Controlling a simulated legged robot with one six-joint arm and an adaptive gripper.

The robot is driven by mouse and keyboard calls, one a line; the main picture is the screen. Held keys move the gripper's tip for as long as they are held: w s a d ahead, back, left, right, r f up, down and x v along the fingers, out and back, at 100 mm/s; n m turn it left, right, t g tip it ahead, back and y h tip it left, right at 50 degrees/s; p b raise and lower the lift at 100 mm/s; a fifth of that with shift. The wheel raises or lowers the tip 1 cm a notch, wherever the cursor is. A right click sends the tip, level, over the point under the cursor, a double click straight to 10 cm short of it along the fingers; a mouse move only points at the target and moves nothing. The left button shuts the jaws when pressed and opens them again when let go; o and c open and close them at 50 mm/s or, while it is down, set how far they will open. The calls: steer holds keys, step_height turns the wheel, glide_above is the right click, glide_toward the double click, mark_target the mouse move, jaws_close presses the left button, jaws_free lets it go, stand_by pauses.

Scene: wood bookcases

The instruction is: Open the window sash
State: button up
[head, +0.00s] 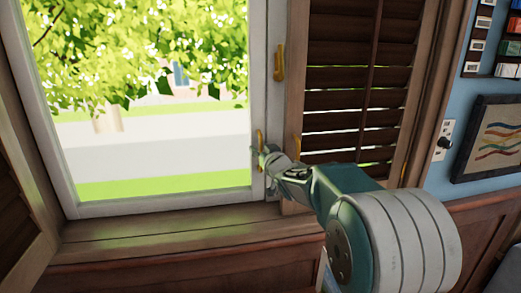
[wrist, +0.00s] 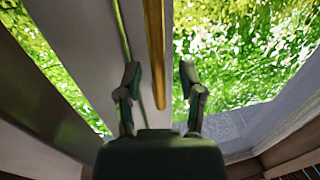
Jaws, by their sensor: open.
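The window sash (head: 259,80) is a white frame around a large clear pane in the head view. Slim brass handles show at its right side: an upper one (head: 279,62) and a lower one (head: 260,138) just by my gripper (head: 263,153). In the wrist view a long brass handle (wrist: 156,50) runs down the white frame (wrist: 90,50). It lies between the two spread fingers of my gripper (wrist: 160,75) in the picture, with gaps on both sides. Whether it is within their depth I cannot tell. My gripper is open and holds nothing.
A brown louvred shutter (head: 355,80) stands right of the sash, close to my arm. A wooden sill (head: 160,238) runs below the window, and another shutter (head: 20,200) stands at the left edge. A framed picture (head: 492,138) hangs on the blue wall at right.

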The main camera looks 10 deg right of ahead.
jaws_close()
